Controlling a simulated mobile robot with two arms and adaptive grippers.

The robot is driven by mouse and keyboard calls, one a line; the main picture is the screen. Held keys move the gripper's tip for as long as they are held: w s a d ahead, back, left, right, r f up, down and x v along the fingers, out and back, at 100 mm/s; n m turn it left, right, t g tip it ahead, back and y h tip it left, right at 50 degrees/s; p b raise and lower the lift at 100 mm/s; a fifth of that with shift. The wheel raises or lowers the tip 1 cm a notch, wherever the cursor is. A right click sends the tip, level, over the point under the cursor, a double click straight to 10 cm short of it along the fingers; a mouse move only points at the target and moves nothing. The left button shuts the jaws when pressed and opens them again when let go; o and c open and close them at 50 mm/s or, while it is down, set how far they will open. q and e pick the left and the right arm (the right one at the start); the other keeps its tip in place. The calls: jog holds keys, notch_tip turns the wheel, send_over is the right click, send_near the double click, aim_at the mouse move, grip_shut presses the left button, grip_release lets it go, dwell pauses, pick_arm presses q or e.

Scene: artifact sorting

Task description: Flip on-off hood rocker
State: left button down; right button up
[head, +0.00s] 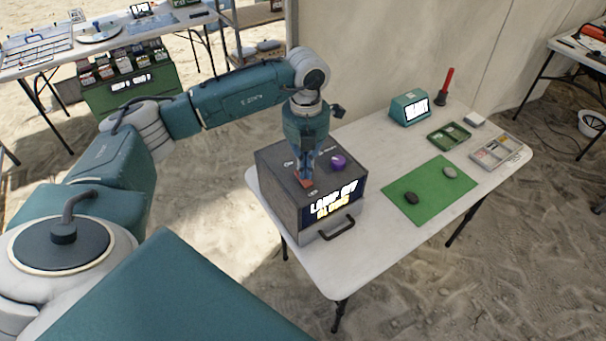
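The hood is a dark grey box (278,203) on the near left end of the white table (400,250). Its front has a lit display (335,200) that seems to read "LAMP OFF" over a yellow line, and a black handle. A small red-orange rocker (305,183) shows on its top near the front edge. My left gripper (304,178) points straight down with its fingertips at the rocker, partly covering it. The fingers look close together; contact cannot be told for sure. A purple knob (338,161) sits on the top, right of the fingers. My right gripper is out of view.
A green mat (430,200) with a dark stone (411,198) and a grey stone (450,172) lies right of the box. Behind are a teal display device (409,107), a green tray (449,136), a compartment tray (500,150) and a red-handled tool (446,84). A tent wall stands behind.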

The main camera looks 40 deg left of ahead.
aim_at(306, 180)
pick_arm(q)
notch_tip(306, 180, up, 6)
jog(key=p, duration=0.3)
jog(key=shift+f, duration=0.15)
dwell(0.4)
